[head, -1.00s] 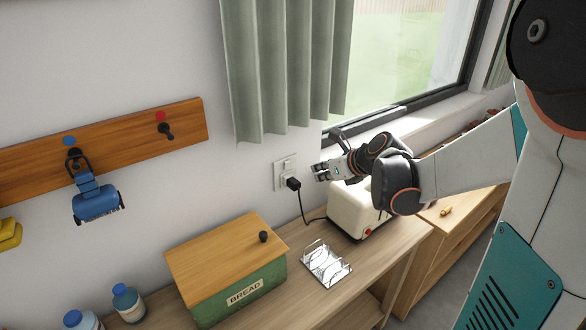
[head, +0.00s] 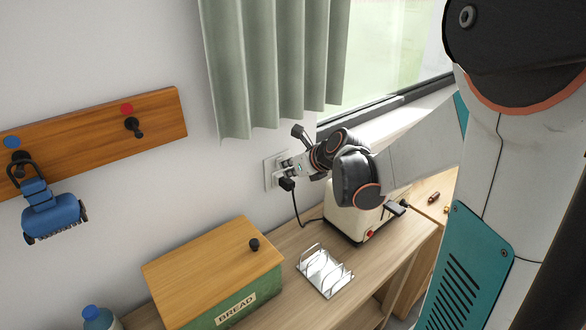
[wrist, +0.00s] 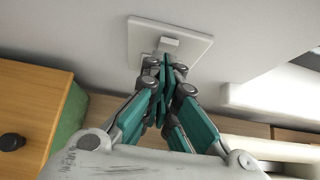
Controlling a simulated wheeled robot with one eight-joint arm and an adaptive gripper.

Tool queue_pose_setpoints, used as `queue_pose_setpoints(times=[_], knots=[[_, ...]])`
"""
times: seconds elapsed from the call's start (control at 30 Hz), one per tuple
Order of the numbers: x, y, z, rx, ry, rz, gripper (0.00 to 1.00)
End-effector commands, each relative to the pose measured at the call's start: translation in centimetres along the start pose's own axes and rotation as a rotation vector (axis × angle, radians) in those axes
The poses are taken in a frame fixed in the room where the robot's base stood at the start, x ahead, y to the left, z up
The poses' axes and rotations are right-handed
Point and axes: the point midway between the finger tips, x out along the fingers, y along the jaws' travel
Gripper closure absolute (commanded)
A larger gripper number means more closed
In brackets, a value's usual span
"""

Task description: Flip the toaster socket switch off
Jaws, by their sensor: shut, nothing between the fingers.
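The toaster socket (head: 270,171) is a white plate on the wall below the curtain. A black plug (head: 287,184) sits in it, with a cord running down to the cream toaster (head: 346,213). My gripper (head: 283,162) is shut and empty, its fingertips at the socket plate. In the wrist view my gripper (wrist: 163,70) points at the plate (wrist: 195,45), just below a pale rocker switch (wrist: 167,43). The fingers hide the lower part of the plate. I cannot tell whether they touch the switch, or which way it is set.
A green bread bin (head: 243,295) with a wooden lid and a wire toast rack (head: 324,272) stand on the counter below. A curtain (head: 270,65) hangs close above the socket. A hook rail with a blue brush-like item (head: 53,215) is on the wall at left.

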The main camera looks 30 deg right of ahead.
Motion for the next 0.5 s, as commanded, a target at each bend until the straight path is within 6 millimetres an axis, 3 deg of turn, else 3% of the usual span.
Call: queue_pose_setpoints(times=[0.5], knots=[[0.21,0.10,0.51,0.001,0.000,-0.002,1.00]])
